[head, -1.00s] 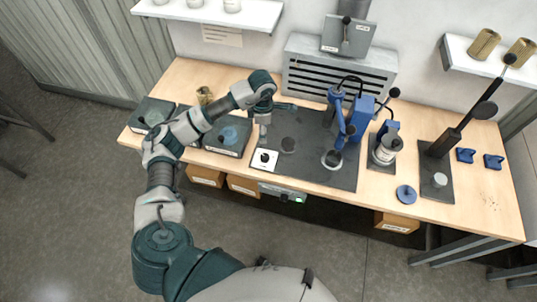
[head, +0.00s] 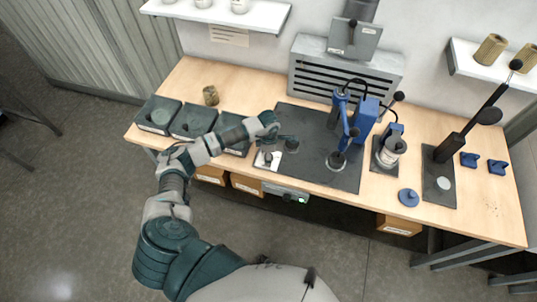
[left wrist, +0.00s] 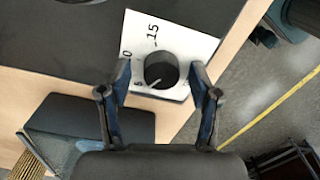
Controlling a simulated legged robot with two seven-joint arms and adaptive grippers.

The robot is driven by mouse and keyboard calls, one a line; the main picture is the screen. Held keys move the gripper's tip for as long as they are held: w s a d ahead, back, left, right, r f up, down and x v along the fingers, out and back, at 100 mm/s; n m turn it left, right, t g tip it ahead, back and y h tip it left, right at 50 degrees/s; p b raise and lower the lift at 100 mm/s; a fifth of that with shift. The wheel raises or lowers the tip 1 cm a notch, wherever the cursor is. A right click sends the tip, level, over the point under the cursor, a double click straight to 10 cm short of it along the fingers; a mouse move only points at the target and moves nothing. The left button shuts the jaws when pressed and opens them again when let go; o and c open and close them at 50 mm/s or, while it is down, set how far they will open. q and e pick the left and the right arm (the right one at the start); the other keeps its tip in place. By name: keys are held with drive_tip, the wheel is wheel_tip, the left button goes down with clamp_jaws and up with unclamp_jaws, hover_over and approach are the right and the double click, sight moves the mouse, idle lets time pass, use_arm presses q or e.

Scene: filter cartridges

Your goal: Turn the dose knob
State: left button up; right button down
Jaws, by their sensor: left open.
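The dose knob (left wrist: 161,68) is a dark round knob with a pale pointer line. It stands on a white dial plate (left wrist: 188,42) printed with "-15" and a "0". In the left wrist view my left gripper (left wrist: 161,75) is open, with one blue-lined finger on each side of the knob. The pointer line slants toward the lower left. In the head view the dial plate (head: 261,163) lies at the front left corner of the dark mat, partly covered by my left gripper. My right gripper is not in view.
Dark trays (head: 158,113) stand on the left of the wooden table, beside a brown cartridge (head: 210,95). A blue press (head: 364,118) stands on the dark mat (head: 310,172). A black lever stand (head: 450,147) is at the right. The table's front edge is close to the dial.

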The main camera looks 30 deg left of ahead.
use_arm(q)
drive_tip(key=shift+d, duration=0.1)
drive_tip(key=shift+c, duration=0.6)
drive_tip(key=c, duration=1)
